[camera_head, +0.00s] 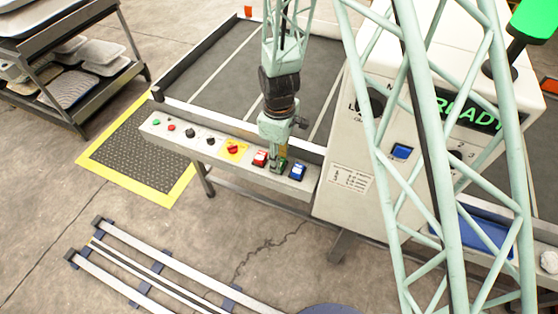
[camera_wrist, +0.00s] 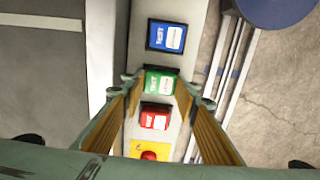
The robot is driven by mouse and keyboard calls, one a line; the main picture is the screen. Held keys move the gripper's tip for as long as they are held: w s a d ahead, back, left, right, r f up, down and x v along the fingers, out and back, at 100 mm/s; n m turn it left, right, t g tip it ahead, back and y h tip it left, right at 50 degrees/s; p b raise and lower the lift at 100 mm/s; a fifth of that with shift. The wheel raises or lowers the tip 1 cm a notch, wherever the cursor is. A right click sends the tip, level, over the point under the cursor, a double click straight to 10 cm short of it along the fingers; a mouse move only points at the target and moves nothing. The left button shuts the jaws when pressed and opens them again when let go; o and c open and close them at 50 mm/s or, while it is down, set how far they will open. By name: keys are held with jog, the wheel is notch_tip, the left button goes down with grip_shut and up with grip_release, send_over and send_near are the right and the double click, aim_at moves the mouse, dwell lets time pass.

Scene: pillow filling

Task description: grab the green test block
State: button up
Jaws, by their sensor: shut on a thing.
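The green test block (camera_wrist: 160,82) is in the middle of the wrist view, between the blue test block (camera_wrist: 167,36) and the red test block (camera_wrist: 155,117). My gripper (camera_head: 279,160) is above the front panel, pointing down, with its fingers shut on the green block from both sides. In the wrist view the two fingers reach in at the left and right edges of the green block. In the head view the green block is mostly hidden by the fingers. It is in line with its neighbours, and I cannot tell whether it is clear of its holder.
The red block (camera_head: 260,158) and blue block (camera_head: 297,172) stand close on either side. The panel (camera_head: 217,150) also carries a red knob on a yellow plate (camera_head: 233,149) and several buttons. A white machine cabinet (camera_head: 338,150) with a READY display stands to the right.

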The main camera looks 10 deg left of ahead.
jog(key=shift+r+p, duration=0.45)
jog(key=shift+r, duration=1.2)
jog(key=shift+s+d+r, duration=0.1)
jog(key=shift+s, duration=0.1)
jog(key=s+d, duration=0.3)
jog(key=s, duration=0.4)
jog(key=s+d+r+p, duration=0.1)
jog(key=s+d, duration=0.2)
jog(key=s, duration=0.4)
jog(key=shift+d+r, duration=0.2)
jog(key=shift+d, duration=0.15)
